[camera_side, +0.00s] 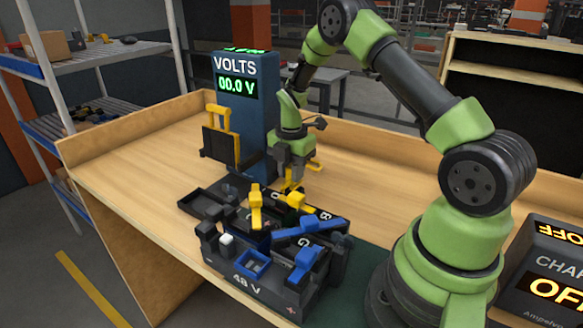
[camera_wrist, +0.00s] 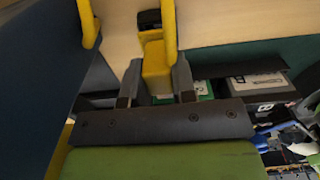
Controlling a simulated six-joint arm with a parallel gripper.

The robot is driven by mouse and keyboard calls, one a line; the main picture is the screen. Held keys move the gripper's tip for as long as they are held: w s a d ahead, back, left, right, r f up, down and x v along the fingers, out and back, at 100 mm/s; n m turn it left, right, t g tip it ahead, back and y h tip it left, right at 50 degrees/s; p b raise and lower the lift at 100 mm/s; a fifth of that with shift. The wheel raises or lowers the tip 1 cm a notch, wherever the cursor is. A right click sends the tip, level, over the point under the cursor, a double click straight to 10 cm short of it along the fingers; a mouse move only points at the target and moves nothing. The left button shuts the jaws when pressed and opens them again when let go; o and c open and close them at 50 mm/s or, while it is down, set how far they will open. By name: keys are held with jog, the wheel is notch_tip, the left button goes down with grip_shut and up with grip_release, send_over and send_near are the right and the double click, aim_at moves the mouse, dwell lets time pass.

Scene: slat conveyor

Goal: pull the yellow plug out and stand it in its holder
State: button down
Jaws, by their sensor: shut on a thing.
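My gripper (camera_side: 291,172) is shut on the yellow plug (camera_side: 289,186), just right of the blue VOLTS tower and above the back of the 48 V box. In the wrist view the yellow plug (camera_wrist: 156,68) sits between the fingers (camera_wrist: 157,80), with a black end showing beyond it. A yellow bracket (camera_side: 315,164) shows behind my gripper. Its yellow bars also show in the wrist view (camera_wrist: 88,22). Another yellow bracket (camera_side: 222,124) with a black panel is on the tower's left side. I cannot tell which part is the plug's holder.
The 48 V box (camera_side: 247,285) holds other yellow pieces (camera_side: 256,208) and blue pieces (camera_side: 306,262). The VOLTS tower (camera_side: 231,115) reads 00.0 and stands close left of my gripper. A black tray (camera_side: 203,197) is beside the box. The wooden bench (camera_side: 130,180) is clear at left.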

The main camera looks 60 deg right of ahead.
jog(key=shift+f, duration=0.55)
jog(key=c, duration=0.8)
grip_release()
jog(key=shift+c, duration=0.2)
notch_tip(320, 180, up, 10)
jog(key=shift+r, duration=0.1)
jog(key=s+a+r+m+t, duration=0.2)
jog(key=s+a+r+m, duration=0.1)
jog(key=a+r+m, duration=0.3)
jog(key=s+a+r+m+t, duration=0.2)
jog(key=s+a+r+m, duration=0.2)
jog(key=r, duration=0.4)
jog(key=s+a+r+m+t+y, duration=0.2)
jog(key=s+a+m, duration=0.4)
jog(key=s+m, duration=0.6)
jog(key=shift+a+t, duration=0.4)
jog(key=shift+t, duration=0.2)
